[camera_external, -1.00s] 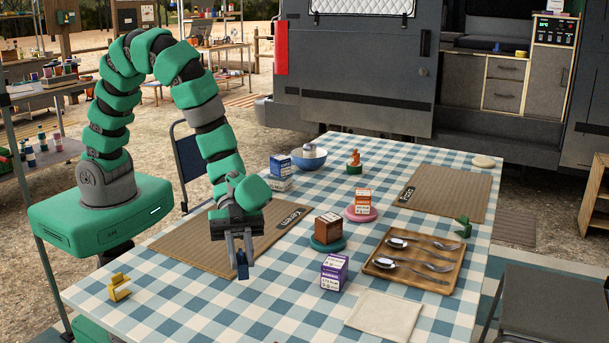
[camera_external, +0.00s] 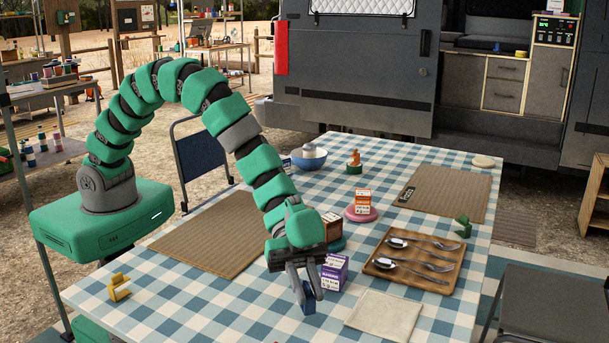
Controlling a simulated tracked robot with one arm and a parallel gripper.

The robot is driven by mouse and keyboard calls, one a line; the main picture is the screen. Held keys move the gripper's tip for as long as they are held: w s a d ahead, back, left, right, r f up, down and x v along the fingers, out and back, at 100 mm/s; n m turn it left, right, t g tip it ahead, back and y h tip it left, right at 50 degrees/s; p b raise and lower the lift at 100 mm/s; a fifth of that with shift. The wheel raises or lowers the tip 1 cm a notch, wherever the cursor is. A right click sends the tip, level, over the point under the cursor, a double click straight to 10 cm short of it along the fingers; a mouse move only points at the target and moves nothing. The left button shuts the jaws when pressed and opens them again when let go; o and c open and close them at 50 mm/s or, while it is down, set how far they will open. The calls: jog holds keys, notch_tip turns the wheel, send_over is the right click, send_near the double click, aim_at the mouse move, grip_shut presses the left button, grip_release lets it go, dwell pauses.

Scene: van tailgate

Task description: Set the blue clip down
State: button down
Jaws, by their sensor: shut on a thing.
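The blue clip (camera_external: 309,301) is between the fingertips of my gripper (camera_external: 300,293), which is shut on it and points down. It is over the checked tablecloth (camera_external: 240,310), in front of and left of the purple box (camera_external: 334,272). I cannot tell whether the clip touches the cloth. My gripper's fingers partly hide the clip, and my wrist stands in front of part of the brown box (camera_external: 331,226).
A wooden tray with spoons and forks (camera_external: 413,268) and a folded cloth (camera_external: 385,315) lie to the right. A yellow clip (camera_external: 119,288) is at the left, and a green clip (camera_external: 463,227) is beyond the tray.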

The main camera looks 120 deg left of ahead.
aim_at(315, 307)
jog(key=shift+w+d+f, duration=0.1)
jog(key=shift+w+d, duration=0.05)
jog(key=shift+w, duration=0.65)
notch_tip(315, 307, down, 4)
jog(key=shift+r+b, duration=0.2)
jog(key=shift+b, duration=0.7)
jog(key=shift+r, duration=0.1)
jog(key=c, duration=1.3)
grip_release()
